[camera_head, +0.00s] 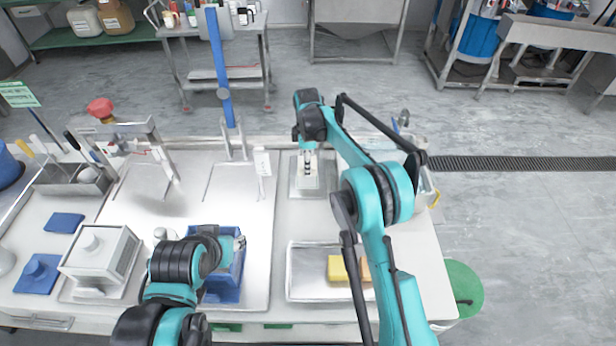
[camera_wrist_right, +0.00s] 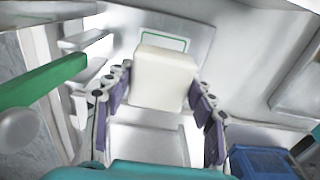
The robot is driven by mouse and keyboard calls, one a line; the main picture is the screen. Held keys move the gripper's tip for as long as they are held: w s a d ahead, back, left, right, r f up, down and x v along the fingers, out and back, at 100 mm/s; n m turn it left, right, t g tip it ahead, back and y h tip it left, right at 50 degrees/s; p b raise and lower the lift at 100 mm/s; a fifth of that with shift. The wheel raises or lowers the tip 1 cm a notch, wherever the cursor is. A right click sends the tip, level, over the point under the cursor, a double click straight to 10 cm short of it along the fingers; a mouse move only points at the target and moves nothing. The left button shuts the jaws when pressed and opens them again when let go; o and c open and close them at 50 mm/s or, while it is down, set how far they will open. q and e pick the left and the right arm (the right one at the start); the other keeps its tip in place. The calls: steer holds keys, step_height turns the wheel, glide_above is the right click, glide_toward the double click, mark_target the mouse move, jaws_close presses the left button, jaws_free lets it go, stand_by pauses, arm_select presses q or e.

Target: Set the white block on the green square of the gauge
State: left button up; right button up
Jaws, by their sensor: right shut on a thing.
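The white block (camera_wrist_right: 165,78) is between the purple-padded fingers of my right gripper (camera_wrist_right: 160,98) in the right wrist view. The gripper is shut on it. Part of a green square outline (camera_wrist_right: 180,43) shows on a pale plate just past the block's top edge; the block hides the rest of it. In the head view my right gripper (camera_head: 308,165) points down over a pale plate (camera_head: 303,190) at the back centre of the bench. Whether the block touches the plate is unclear. My left gripper (camera_head: 239,243) is over a blue bin; its fingers are too small to read.
The blue bin (camera_head: 226,292) stands at the front centre. A metal tray (camera_head: 306,276) to its right holds a yellow block (camera_head: 337,268) and a brown one. A white box-shaped device (camera_head: 98,262) stands at the left. A blue post (camera_head: 222,70) rises behind the bench.

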mark_target(307, 180)
step_height(307, 180, down, 5)
steer(key=shift+f+b, duration=0.2)
steer(key=shift+b, duration=0.45)
steer(key=shift+f, duration=0.1)
steer(key=o, duration=1.3)
